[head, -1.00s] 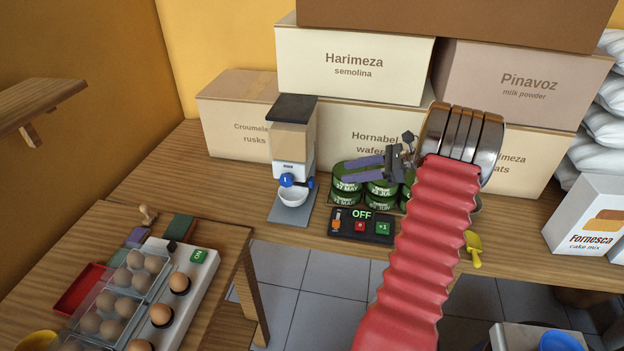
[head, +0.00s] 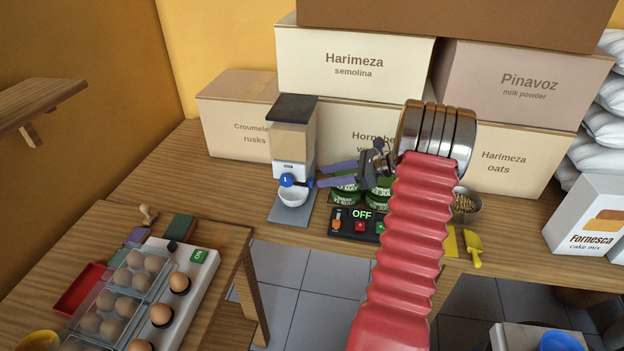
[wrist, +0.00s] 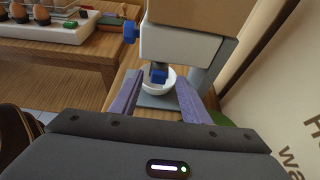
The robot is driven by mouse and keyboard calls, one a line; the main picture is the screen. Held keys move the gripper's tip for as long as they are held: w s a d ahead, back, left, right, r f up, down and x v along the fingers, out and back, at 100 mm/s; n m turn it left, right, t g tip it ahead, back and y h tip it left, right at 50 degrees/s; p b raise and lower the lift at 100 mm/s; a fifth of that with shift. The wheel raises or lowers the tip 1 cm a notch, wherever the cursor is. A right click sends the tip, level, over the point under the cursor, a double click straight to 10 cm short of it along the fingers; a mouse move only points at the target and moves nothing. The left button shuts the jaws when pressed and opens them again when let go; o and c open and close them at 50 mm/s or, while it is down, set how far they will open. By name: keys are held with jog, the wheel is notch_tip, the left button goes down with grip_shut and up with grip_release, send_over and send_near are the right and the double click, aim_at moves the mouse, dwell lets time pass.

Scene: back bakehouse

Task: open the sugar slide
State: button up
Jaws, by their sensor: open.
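The dispenser (head: 293,135) has a dark lid, a tan hopper and a white body, and stands on the counter. A white bowl (head: 292,198) sits under it on a grey base. A round blue knob (head: 287,180) is on its front. A blue slide tab (wrist: 158,75) sticks out of its side towards my gripper in the wrist view. My gripper (head: 318,176) is open just right of the dispenser, its purple fingers pointing left. In the wrist view its fingers (wrist: 158,85) lie either side of the tab, with gaps; I cannot tell how deep the tab sits between them.
Green tins (head: 345,195) stand under and behind my gripper. A black control box (head: 350,224) reading OFF is in front of them. Boxes, such as the Harimeza semolina box (head: 350,65), line the back.

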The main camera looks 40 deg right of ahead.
aim_at(312, 178)
jog(key=x, duration=0.6)
jog(key=shift+c, duration=0.4)
grip_shut()
